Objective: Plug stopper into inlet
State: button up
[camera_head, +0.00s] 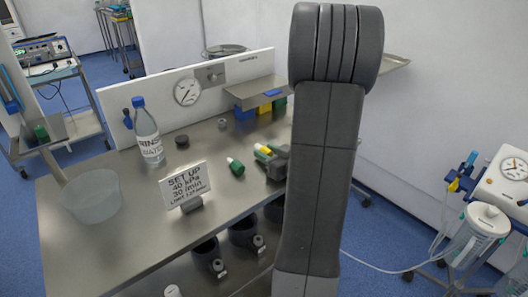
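A small green piece with a pale end (235,167) lies on the steel table, right of the sign. A yellow and green piece (263,151) is just right of it, against a dark grey block that looks like part of my gripper (276,160). My arm hides most of this spot, so I cannot tell whether the fingers are open or hold that piece. Which piece is the stopper is unclear. A clear suction canister (474,240) with a white lid (488,219) stands at the far right; no inlet can be made out on it at this size.
The steel table (130,243) holds a clear bowl (90,196), a rinse bottle (147,132), a set-up sign (186,186) and a dark cap (182,141). Coloured bins (262,108) sit under a small shelf at the back. Dark holders (207,257) stand below. A tube (375,268) runs rightward.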

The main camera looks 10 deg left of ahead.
aim_at(268, 150)
jog(key=c, duration=0.6)
jog(key=shift+r, duration=0.1)
jog(key=shift+c, duration=0.2)
notch_tip(268, 150, up, 10)
jog(key=p, duration=0.3)
